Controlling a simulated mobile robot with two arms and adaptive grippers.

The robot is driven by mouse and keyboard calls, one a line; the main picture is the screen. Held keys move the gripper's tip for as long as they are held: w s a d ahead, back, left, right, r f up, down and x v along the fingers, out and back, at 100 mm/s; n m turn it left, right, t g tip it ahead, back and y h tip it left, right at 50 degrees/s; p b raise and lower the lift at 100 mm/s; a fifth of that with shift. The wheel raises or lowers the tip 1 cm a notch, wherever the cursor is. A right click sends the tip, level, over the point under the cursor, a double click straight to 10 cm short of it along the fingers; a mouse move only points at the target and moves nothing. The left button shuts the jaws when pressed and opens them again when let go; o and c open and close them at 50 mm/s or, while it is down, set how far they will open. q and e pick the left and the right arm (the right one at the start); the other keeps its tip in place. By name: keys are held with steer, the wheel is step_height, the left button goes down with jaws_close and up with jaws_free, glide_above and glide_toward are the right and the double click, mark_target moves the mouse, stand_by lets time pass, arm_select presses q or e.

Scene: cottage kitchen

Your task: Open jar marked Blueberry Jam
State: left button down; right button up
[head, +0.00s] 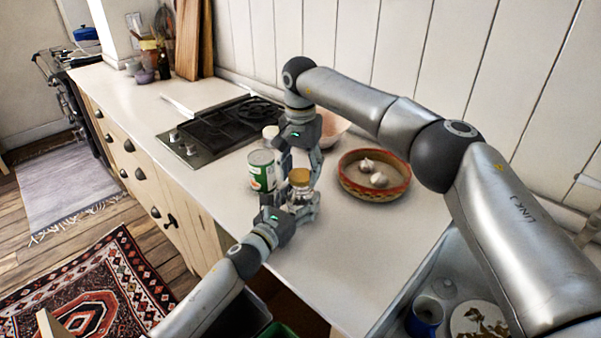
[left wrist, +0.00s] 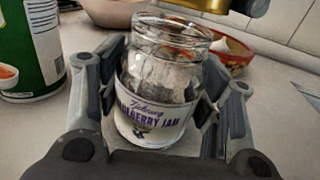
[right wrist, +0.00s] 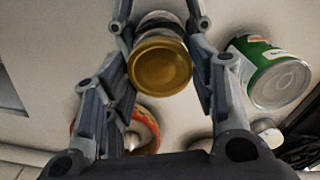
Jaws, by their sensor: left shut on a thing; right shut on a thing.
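The glass jar (left wrist: 155,85) stands upright in the left wrist view, its label reading "Blueberry Jam". Its threaded mouth is open. My left gripper (head: 291,212) is shut around the jar, with a finger on each side. The gold lid (head: 300,177) is apart from the jar, just above its mouth; its edge shows at the top of the left wrist view (left wrist: 215,5). My right gripper (right wrist: 158,35) is shut on the lid, which shows between its fingers in the right wrist view (right wrist: 160,67).
A green and white can (head: 262,172) stands close to the left of the jar. A patterned bowl with garlic (head: 345,182) is to the right. A gas hob (head: 215,130) lies farther back. The sink (head: 400,285) is at the front right. The counter in front of the bowl is clear.

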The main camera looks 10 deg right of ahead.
mark_target(301, 175)
arm_select(q)
steer(key=shift+f, duration=0.1)
arm_select(e)
steer(key=shift+r, duration=0.1)
steer(key=shift+r, duration=2)
arm_select(q)
steer(key=shift+c, duration=1.6)
jaws_free()
steer(key=shift+s+a, duration=0.1)
steer(key=shift+a, duration=0.05)
